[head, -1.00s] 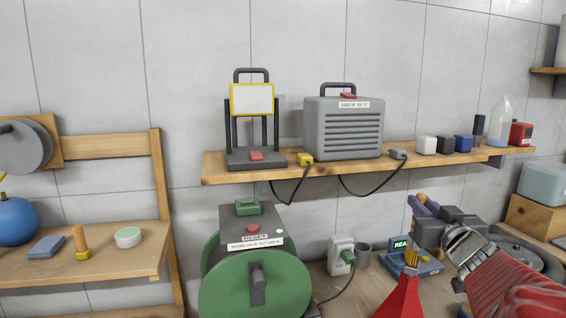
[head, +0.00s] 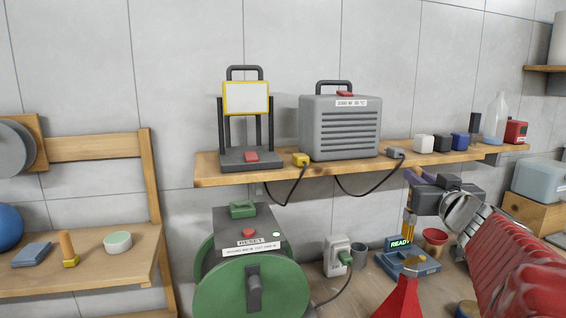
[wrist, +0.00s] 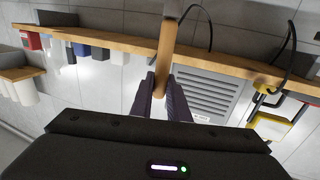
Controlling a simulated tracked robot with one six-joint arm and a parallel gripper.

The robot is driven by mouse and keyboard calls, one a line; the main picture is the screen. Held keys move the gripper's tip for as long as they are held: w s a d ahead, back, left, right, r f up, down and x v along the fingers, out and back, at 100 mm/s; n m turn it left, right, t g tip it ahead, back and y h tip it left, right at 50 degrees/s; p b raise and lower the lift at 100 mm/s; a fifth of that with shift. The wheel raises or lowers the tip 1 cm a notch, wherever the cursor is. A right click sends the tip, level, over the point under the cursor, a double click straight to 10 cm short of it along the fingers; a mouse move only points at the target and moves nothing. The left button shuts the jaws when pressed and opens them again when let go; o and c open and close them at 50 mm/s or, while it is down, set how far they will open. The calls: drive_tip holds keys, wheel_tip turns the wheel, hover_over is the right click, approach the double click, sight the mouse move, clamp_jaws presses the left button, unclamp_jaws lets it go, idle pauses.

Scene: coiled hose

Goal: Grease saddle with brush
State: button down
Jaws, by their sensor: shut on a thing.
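My gripper (head: 416,180) is shut on the wooden handle of a brush (head: 409,226). The brush hangs below the dark fingers in the head view, its lower end above a blue device (head: 412,264) with a lit READY display. In the wrist view the pale wooden handle (wrist: 166,45) runs between the two fingers (wrist: 163,92). A small tan piece (head: 413,261) shows on the blue device. I cannot tell which thing is the saddle.
A red cone (head: 401,300) stands in front of the blue device. The wall shelf (head: 300,173) holds a grey heater (head: 340,127) and several small items.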

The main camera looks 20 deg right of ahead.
drive_tip(key=shift+r, duration=1.2)
